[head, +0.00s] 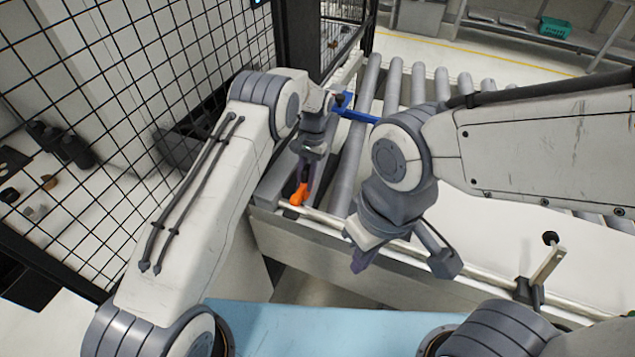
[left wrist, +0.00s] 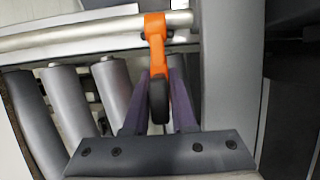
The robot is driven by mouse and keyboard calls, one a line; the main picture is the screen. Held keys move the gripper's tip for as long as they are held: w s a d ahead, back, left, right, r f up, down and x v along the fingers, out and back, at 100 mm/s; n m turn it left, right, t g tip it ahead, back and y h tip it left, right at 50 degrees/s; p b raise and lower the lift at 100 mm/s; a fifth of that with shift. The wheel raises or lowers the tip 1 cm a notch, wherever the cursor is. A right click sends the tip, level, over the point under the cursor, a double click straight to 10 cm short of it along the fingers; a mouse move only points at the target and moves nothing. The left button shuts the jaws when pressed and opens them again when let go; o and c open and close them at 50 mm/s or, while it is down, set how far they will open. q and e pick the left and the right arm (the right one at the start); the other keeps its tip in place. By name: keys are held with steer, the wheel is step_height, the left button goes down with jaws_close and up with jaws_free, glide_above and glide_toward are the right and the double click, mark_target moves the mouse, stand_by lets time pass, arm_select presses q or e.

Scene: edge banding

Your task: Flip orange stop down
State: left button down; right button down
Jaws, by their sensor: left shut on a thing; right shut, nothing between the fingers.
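The orange stop (head: 299,193) is at the near left corner of the roller conveyor, by the front rail. In the left wrist view the orange stop (left wrist: 155,45) hooks over the pale rail and runs down between the purple fingers. My left gripper (head: 303,178) points down and is shut on the orange stop; its fingers also show in the left wrist view (left wrist: 158,100). A dark rounded end of the stop shows between the fingers. My right gripper (head: 360,262) is shut and empty, in front of the conveyor's front rail, well to the right of the stop.
The roller conveyor (head: 396,80) stretches behind the rail (head: 480,275). A blue bar (head: 358,115) lies by the rollers behind my left wrist. A small post with a black knob (head: 541,268) stands at the right. A black mesh fence (head: 110,110) is at the left.

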mark_target(307, 165)
arm_select(q)
steer(key=shift+a, duration=0.1)
steer(key=c, duration=0.8)
jaws_free()
steer(key=shift+w+r+b, duration=0.25)
steer(key=shift+r+b, duration=0.15)
steer(key=b+v, duration=0.2)
steer(key=v, duration=0.5)
steer(key=shift+w+r+b, duration=0.15)
steer(key=shift+r+b, duration=0.2)
steer(key=shift+b, duration=0.05)
steer(key=shift+v, duration=0.85)
